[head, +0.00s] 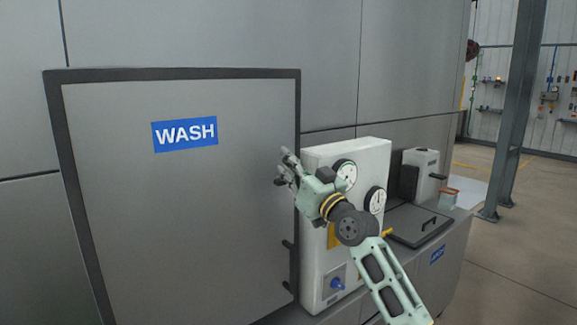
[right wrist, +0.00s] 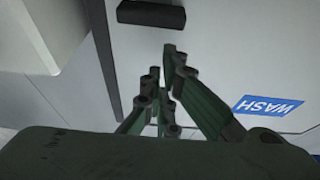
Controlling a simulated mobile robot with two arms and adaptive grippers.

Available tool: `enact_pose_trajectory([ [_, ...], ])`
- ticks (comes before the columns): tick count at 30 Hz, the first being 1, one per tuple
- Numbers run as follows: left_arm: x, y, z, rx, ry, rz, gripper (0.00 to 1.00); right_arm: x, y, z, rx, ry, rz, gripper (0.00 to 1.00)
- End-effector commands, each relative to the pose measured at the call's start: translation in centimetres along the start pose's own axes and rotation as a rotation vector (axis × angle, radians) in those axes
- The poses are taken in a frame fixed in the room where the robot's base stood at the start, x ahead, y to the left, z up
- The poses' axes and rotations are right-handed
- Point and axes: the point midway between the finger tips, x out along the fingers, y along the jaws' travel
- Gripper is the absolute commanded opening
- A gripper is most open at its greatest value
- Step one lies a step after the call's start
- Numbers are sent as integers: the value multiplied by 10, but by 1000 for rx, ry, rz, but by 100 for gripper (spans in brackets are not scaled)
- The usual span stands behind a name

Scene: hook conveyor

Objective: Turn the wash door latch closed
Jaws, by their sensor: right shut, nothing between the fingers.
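The grey wash door (head: 180,220) has a dark frame and a blue WASH label (head: 185,134); it lies flat against the wall panels in the head view. My right gripper (head: 284,168) is in front of the door's right edge, fingers pointing left, shut and empty. In the right wrist view its fingers (right wrist: 163,65) are close together, with the door face behind them. A short black bar (right wrist: 151,14), perhaps the latch, shows beyond the fingertips, apart from them. Dark fittings (head: 289,245) also show low on the door's right edge; I cannot tell which is the latch. My left gripper is not in view.
A white control box (head: 318,165) with round gauges and a blue knob (head: 337,284) stands right of the door, behind my right arm. A counter with a dark lid (head: 418,225) and a small machine (head: 424,170) lies further right. A steel post (head: 517,100) stands beyond, with open floor.

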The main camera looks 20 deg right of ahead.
Motion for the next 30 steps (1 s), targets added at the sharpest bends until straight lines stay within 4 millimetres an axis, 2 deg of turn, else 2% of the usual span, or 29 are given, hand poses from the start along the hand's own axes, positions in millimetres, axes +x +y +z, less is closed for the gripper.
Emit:
enact_pose_trajectory([
  [6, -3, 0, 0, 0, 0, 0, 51, -6, 0, 14, -1, 4, 0, 0],
  [18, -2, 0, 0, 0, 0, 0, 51, -7, 0, 16, -2, 5, 0, 0],
  [30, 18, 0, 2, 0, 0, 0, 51, -8, -2, 18, -54, 6, -18, 0],
])
